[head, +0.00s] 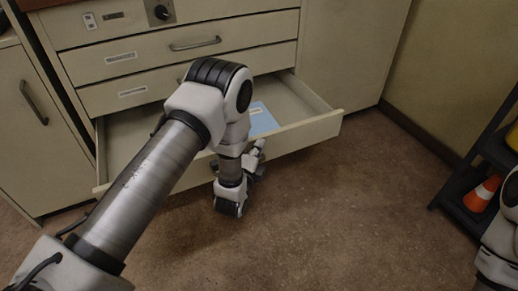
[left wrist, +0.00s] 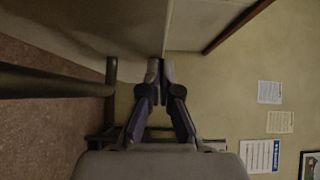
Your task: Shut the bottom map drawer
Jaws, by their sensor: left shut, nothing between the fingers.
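The bottom map drawer (head: 310,130) of the beige cabinet is pulled out in the head view. A light blue sheet or folder (head: 262,121) lies inside it. My left arm crosses over the drawer, and my left gripper (head: 258,148) is low by the outer side of the drawer front, right of its middle. In the left wrist view the gripper (left wrist: 161,70) is shut and empty, its tips close to a pale panel edge. A dark bar handle (left wrist: 55,84) shows left of the fingers. Whether the fingertips touch the panel I cannot tell. My right gripper is out of view.
Two upper drawers (head: 205,57) are shut. A cabinet door (head: 25,125) is at the left. A dark shelf rack (head: 452,190) with an orange cone (head: 484,194) stands at the right, near my right arm. The brown floor (head: 330,220) in front of the drawer is clear.

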